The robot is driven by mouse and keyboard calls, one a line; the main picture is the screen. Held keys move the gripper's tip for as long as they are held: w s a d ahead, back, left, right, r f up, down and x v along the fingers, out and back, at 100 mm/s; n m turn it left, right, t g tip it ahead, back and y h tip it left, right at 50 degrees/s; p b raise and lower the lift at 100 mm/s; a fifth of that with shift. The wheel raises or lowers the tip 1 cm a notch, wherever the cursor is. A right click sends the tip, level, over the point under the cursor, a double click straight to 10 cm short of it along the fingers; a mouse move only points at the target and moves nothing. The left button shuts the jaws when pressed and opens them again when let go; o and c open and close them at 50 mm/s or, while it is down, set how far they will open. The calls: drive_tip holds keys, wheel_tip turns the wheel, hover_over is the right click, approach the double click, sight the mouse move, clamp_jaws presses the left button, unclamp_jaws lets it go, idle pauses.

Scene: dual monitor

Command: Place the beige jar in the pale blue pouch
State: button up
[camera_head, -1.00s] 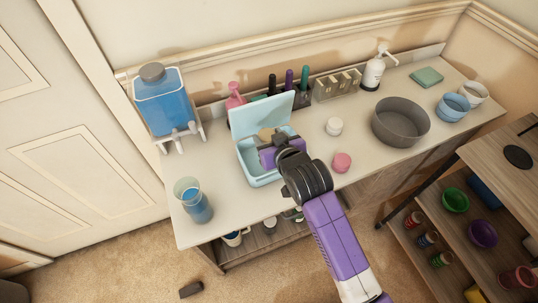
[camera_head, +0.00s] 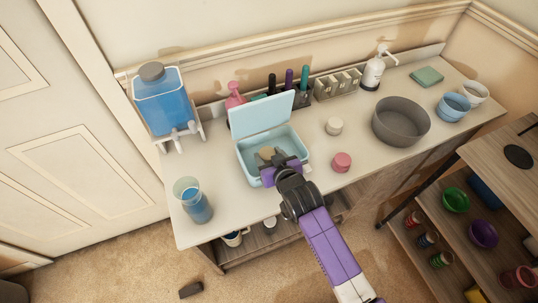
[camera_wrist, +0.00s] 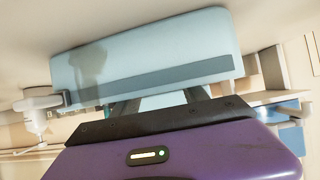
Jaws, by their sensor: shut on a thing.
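The pale blue pouch (camera_head: 262,113) stands on the counter like a box, with its lid raised at the back. The lid also fills the upper part of the wrist view (camera_wrist: 150,45). My gripper (camera_head: 272,160) is at the pouch's front part, over its opening, shut on the beige jar (camera_head: 266,152). Only part of the jar shows between my fingers, within the outline of the pouch opening. I cannot tell whether it touches the pouch floor. The jar is not clearly visible in the wrist view, where my purple gripper body covers the bottom.
A blue-filled dispenser (camera_head: 163,100) and a glass (camera_head: 194,202) stand to the left. A white jar (camera_head: 334,126), pink jar (camera_head: 342,162) and grey basin (camera_head: 401,121) stand to the right. A pen holder (camera_head: 300,97) and pink bottle (camera_head: 235,96) are behind the pouch.

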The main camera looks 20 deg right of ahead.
drive_tip(key=shift+f, duration=0.2)
drive_tip(key=o, duration=1.4)
drive_tip(key=shift+c, duration=0.2)
drive_tip(key=shift+r, duration=0.1)
drive_tip(key=shift+r, duration=0.15)
drive_tip(key=v, duration=1.2)
